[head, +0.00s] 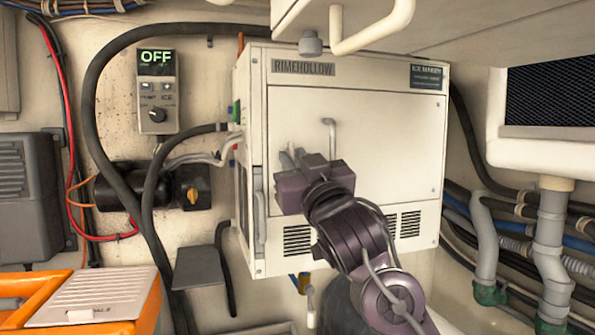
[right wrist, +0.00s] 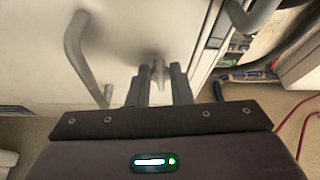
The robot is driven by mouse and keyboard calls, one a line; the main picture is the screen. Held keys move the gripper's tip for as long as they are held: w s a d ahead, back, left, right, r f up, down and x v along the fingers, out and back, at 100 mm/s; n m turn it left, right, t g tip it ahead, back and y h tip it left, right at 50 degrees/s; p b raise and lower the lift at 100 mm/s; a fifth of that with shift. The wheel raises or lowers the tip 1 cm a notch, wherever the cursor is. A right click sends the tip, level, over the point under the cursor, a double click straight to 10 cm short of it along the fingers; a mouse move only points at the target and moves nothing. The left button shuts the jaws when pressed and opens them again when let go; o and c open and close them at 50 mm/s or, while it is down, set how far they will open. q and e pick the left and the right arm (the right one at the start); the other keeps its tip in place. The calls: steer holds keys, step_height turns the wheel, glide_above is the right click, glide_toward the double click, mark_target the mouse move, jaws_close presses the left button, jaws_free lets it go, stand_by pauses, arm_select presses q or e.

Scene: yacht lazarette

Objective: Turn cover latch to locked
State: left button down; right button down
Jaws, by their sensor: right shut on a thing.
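The white cover (head: 385,120) is the front panel of a box labelled RIMEHOLLOW. It looks closed, with a bent grey handle (head: 331,135) on it. My right gripper (head: 291,158) is at the cover's left part, left of and below that handle. In the right wrist view its two fingers (right wrist: 161,88) are shut on the small grey cover latch (right wrist: 158,72), which sticks out from the panel between them. The handle (right wrist: 78,60) stands left of the fingers there, apart from them. The gripper hides most of the latch in the head view. My left gripper is not in view.
A control panel (head: 157,92) reading OFF hangs left of the box. Another grey handle (head: 260,218) is on the box's left front edge. A white pipe (head: 372,30) overhangs the box. Hoses run at both sides, and an orange case (head: 40,290) is at lower left.

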steer(key=shift+m+t+h+b, duration=0.3)
steer(key=shift+m+h, duration=0.2)
steer(key=shift+m, duration=0.5)
steer(key=shift+s+r+m, duration=0.1)
steer(key=shift+r+m, duration=0.05)
steer(key=shift+m, duration=0.35)
steer(key=c, duration=1.3)
jaws_free()
steer(key=shift+a, duration=0.1)
